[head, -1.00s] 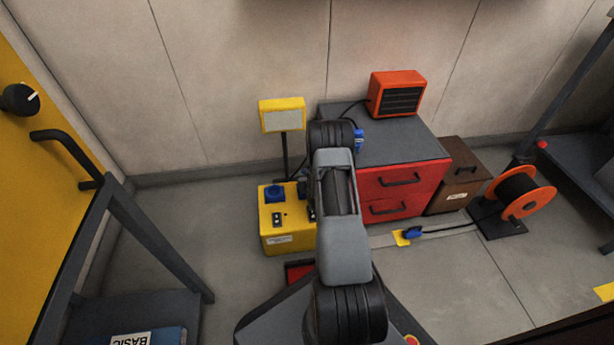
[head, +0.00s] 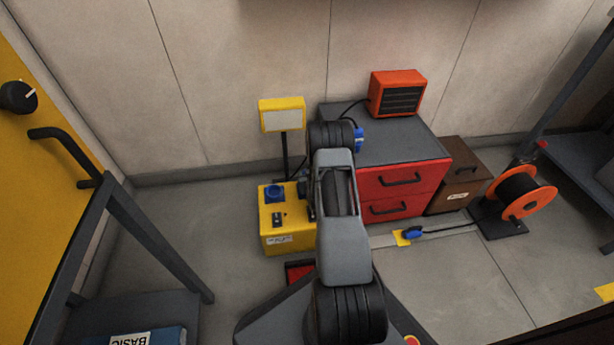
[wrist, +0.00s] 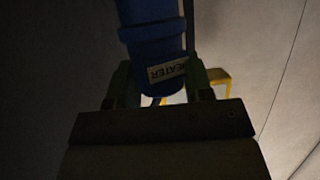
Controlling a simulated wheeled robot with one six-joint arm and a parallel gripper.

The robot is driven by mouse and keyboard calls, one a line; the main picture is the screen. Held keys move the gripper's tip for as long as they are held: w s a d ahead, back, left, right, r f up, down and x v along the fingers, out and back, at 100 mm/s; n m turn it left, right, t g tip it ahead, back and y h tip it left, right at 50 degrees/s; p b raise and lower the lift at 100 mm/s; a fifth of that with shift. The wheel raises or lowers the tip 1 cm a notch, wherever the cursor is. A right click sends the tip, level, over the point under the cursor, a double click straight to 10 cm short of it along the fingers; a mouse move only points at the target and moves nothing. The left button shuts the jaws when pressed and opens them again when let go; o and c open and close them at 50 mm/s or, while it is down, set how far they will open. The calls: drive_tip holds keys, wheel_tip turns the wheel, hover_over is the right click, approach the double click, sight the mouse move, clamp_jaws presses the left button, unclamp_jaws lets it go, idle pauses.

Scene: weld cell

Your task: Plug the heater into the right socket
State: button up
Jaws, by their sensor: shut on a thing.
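In the wrist view my gripper (wrist: 160,82) is shut on the blue heater plug (wrist: 152,45), which bears a white label reading HEATER. In the head view the orange heater (head: 397,93) stands on the red cabinet, and its black cable runs behind my arm. A blue piece (head: 359,139) shows beside my arm there; I cannot tell if it is the held plug. The yellow socket box (head: 290,240) stands on the floor at left of my arm. Its left blue socket (head: 274,193) shows; its right side, where a right socket could be, is hidden by my arm.
The red cabinet (head: 440,168) and a brown box (head: 458,190) stand at right. Another blue plug (head: 413,232) lies on the floor near an orange cable reel (head: 525,195). Floor left of the box is clear.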

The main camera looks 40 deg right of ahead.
drive_tip(key=shift+f, duration=0.6)
drive_tip(key=o, duration=0.8)
drive_tip(key=shift+c, duration=0.2)
drive_tip(key=shift+p+v, duration=0.6)
drive_tip(key=shift+v, duration=0.75)
drive_tip(key=p+v, duration=0.3)
drive_tip(key=v, duration=0.5)
drive_tip(key=shift+s+r, duration=0.1)
